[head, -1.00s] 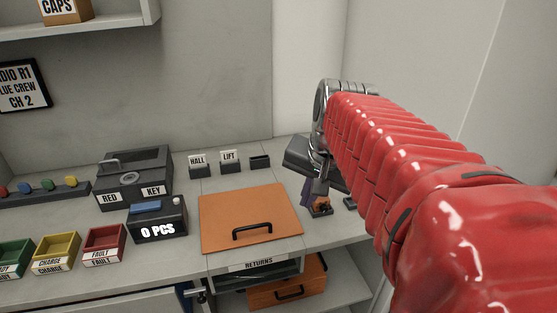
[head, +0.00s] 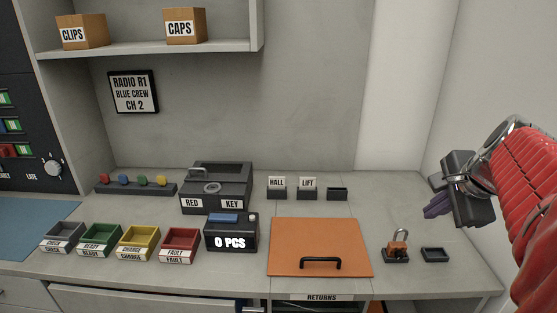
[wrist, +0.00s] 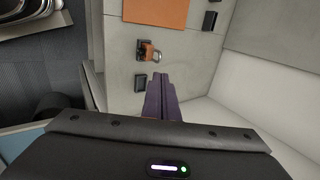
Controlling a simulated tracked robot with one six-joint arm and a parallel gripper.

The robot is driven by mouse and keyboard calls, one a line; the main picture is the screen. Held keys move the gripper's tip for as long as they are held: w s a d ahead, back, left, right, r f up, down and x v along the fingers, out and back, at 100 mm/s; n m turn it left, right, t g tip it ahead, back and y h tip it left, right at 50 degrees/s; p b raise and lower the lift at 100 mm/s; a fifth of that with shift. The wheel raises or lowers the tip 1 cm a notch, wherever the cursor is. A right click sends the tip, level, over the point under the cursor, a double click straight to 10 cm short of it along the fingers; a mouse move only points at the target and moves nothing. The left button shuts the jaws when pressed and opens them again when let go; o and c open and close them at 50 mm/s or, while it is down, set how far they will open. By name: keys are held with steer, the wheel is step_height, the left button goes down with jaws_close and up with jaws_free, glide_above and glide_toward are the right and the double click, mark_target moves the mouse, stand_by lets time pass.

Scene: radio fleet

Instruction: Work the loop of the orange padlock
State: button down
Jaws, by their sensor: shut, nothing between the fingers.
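The orange padlock (head: 397,246) stands upright on a small dark base near the right end of the counter. Its grey loop (head: 401,235) points up; I cannot tell whether it is latched. In the wrist view the padlock (wrist: 146,52) sits above the fingertips, on its dark base. My gripper (head: 437,206) is up and to the right of the padlock, apart from it. Its purple fingers (wrist: 158,98) are shut together with nothing between them.
A small empty dark holder (head: 435,255) is just right of the padlock. An orange panel with a black handle (head: 320,240) lies to its left. A grey box marked RED KEY (head: 217,188) stands further left. The wall is close on the right.

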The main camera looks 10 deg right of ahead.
mark_target(403, 230)
steer(key=x, duration=1.4)
steer(key=shift+s, duration=0.1)
steer(key=shift+f, duration=1)
steer(key=shift+s, duration=0.1)
steer(key=v, duration=1.4)
steer(key=shift+w+r, duration=0.2)
